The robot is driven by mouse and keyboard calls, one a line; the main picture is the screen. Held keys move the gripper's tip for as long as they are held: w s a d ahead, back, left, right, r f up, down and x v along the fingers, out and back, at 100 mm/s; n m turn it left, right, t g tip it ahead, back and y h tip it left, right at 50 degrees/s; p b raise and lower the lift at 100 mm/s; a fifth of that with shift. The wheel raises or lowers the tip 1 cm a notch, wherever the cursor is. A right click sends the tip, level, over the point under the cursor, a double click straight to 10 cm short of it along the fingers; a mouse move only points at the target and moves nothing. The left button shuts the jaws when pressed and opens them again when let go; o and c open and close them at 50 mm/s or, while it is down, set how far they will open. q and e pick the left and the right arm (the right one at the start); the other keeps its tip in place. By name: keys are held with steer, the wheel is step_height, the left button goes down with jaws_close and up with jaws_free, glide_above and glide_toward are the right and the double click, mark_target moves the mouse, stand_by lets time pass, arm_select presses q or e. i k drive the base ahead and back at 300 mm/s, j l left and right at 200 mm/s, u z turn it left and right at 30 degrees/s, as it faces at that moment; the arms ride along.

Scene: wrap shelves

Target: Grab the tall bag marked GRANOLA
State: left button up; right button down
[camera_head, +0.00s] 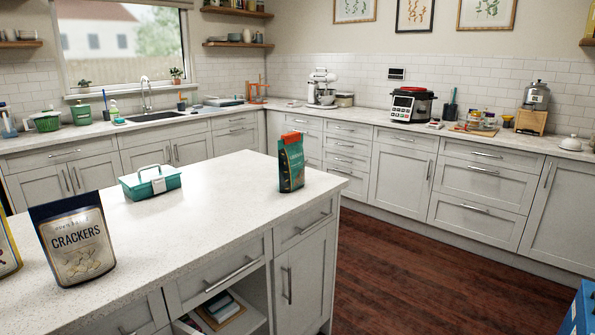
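A tall green bag with an orange-red top (291,163) stands upright near the far right corner of the white island countertop (215,215). Its lettering is too small to read for sure, so I cannot confirm that it says GRANOLA. A dark blue bag marked CRACKERS (75,240) stands at the near left of the island. A yellow-edged bag (8,248) is cut off by the left picture edge, and its label is hidden. Neither of my grippers is in view.
A teal box with a handle (150,182) sits on the island between the bags. The island's right part is mostly clear. Wooden floor (420,270) lies open between island and back cabinets. A blue object (580,312) is cut off at the lower right.

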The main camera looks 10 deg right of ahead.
mark_target(291, 160)
steer(key=l+u, duration=0.25)
steer(key=l, duration=1.3)
steer(key=i+l+u, duration=0.1)
steer(key=l, duration=0.25)
steer(key=i+l, duration=0.1)
steer(key=l, duration=0.3)
steer(key=i+l+u, duration=0.1)
steer(key=i+l, duration=0.15)
steer(key=i+l+u, duration=0.1)
steer(key=i+l, duration=0.15)
steer(key=l, duration=0.2)
